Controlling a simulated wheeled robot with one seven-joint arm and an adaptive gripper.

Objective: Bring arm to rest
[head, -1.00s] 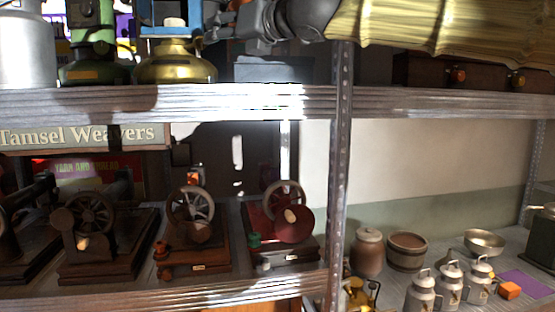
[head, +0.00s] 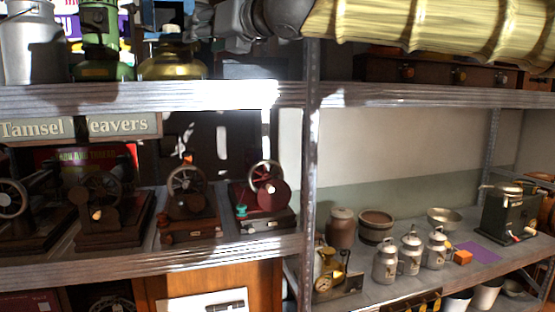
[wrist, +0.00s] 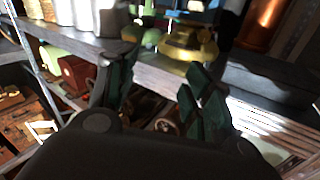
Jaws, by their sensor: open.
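In the wrist view my gripper (wrist: 158,78) is open, with its dark green fingers spread apart and nothing between them. Beyond the fingers are the upper shelf edge (wrist: 150,75) and a brass lamp (wrist: 188,42). In the head view my grey arm (head: 262,20) crosses the top of the picture in front of the upper shelf. Its fingertips are hard to make out there.
The upper shelf (head: 200,96) holds a metal can (head: 32,42), lamps (head: 172,62) and a yellow ribbed bundle (head: 430,28). A metal post (head: 310,150) divides the shelves. Below stand hand-cranked machines (head: 187,200), milk cans (head: 410,254), pots (head: 376,227) and a dark grinder (head: 508,212).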

